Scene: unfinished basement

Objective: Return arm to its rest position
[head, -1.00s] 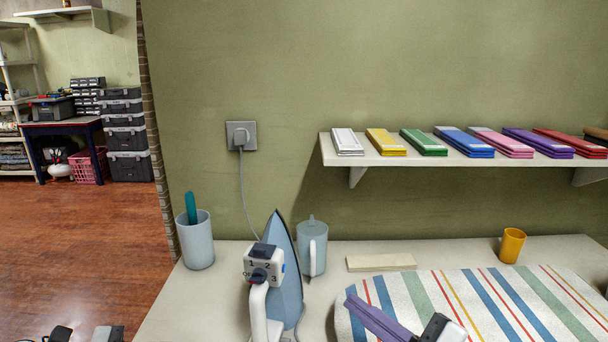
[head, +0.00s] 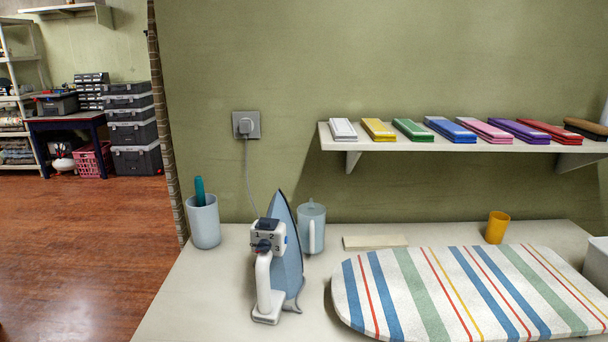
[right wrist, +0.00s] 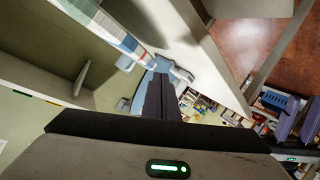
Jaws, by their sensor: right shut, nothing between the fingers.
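My right gripper (right wrist: 160,98) shows in the right wrist view with its purple fingers together and nothing between them. It is out of the head view. My left gripper (right wrist: 298,122) shows at the right edge of the right wrist view, its two purple fingers apart and empty. It is not in the head view. The iron (head: 284,255) stands upright on the white worktop (head: 200,300), its cord running to the wall socket (head: 246,125). The iron also shows past my right fingers in the right wrist view (right wrist: 146,84).
A striped ironing board (head: 470,295) lies on the worktop's right. A light-blue jug (head: 311,228), a cup with a teal item (head: 204,222), a flat beige block (head: 375,242) and an orange cup (head: 497,227) stand behind. A wall shelf (head: 340,143) holds coloured stacks. Open floor (head: 80,240) lies left.

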